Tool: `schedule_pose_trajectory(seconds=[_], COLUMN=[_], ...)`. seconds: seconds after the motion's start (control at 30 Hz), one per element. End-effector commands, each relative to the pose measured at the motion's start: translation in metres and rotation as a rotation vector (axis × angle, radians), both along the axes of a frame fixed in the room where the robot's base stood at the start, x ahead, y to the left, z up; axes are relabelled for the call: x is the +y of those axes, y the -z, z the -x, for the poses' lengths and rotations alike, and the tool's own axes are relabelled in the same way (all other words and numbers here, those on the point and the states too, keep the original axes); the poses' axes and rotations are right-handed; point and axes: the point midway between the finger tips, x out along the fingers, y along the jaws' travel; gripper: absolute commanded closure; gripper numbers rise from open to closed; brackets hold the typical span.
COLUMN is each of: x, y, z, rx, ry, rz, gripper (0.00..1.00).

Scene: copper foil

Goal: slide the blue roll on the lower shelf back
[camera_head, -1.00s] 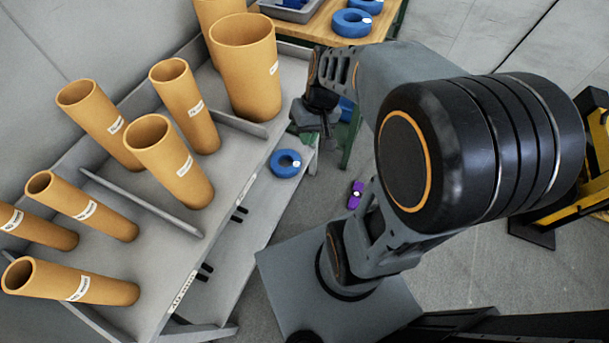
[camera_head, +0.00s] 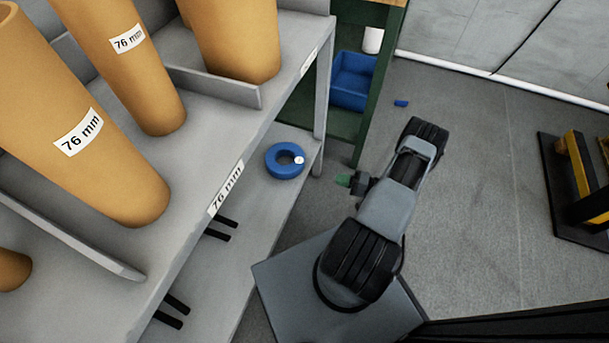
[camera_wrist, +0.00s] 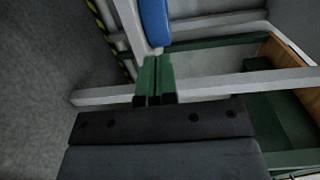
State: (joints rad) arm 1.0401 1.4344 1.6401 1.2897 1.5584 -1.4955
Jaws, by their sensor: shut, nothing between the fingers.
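The blue roll (camera_head: 285,160), a ring with a pale spot on its right side, lies flat on the grey lower shelf (camera_head: 215,275), close to its front edge and near the right-hand post. My gripper (camera_head: 343,181), with green fingertips, is to the right of the roll, outside the shelf front and apart from the roll. In the wrist view the green fingers (camera_wrist: 154,78) are together and empty. A blue surface (camera_wrist: 154,22), probably the roll, shows just beyond the fingertips, cut off by the top edge; whether they touch it is unclear there.
Tan tubes labelled 76 mm (camera_head: 105,160) stand on the upper shelf above. A grey post (camera_head: 323,85) rises just behind the roll. Black prongs (camera_head: 175,310) stick out below the upper shelf.

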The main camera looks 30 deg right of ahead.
Motion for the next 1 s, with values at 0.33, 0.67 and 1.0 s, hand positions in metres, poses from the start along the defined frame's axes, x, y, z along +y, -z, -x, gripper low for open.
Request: schedule_pose_trajectory(seconds=[0.33,0.67,1.0], x=[0.017,0.059,0.086], y=[0.028,0.028,0.027], z=[-0.013,-0.059,-0.089], rx=[-0.032,-0.03,-0.03], ry=[0.063,0.061,0.065], rz=[-0.014,-0.013,-0.013], gripper=[1.0,1.0,1.0])
